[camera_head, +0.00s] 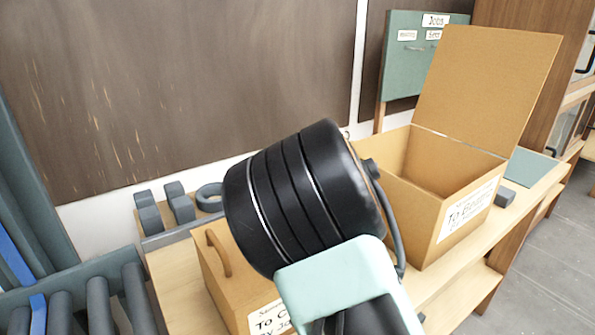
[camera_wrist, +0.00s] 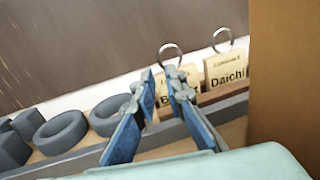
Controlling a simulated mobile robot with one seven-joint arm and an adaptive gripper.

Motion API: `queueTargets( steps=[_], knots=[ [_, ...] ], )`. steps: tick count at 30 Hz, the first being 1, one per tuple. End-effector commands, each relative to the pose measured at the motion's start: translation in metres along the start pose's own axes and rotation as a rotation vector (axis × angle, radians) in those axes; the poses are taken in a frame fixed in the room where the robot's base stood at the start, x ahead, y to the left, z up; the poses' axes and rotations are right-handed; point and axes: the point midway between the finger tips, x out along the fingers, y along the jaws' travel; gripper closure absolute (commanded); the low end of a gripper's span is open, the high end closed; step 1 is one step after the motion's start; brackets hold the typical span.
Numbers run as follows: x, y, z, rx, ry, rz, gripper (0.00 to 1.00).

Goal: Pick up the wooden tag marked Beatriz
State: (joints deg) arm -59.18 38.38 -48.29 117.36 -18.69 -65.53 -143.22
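In the wrist view, my gripper (camera_wrist: 165,88) has its two blue-padded fingers apart, with a gap between the tips. A small wooden tag with a metal ring (camera_wrist: 163,102) shows in and behind that gap. Only a first letter "B" and part of the label can be read; the fingers hide the rest. I cannot tell whether the fingertips touch it. A second wooden tag, marked Daichi (camera_wrist: 227,78), stands to its right with its own ring. Both stand in a wooden holder (camera_wrist: 222,92). In the head view my arm hides the gripper and the tags.
An open cardboard box (camera_head: 421,225) with a raised lid stands on the bench at right. Dark grey rings (camera_wrist: 60,132) lie left of the tags. A brown box side (camera_wrist: 285,70) rises close on the right.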

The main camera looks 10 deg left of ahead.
Motion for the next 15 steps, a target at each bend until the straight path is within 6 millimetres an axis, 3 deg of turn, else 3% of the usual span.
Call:
queueTargets(
  steps=[10, 15],
  knots=[
    [0.028, 0.000, 0.000, 0.001, 0.000, 0.001, 0.89],
    [0.051, 0.000, -0.001, 0.001, 0.000, 0.000, 0.89]
  ],
)
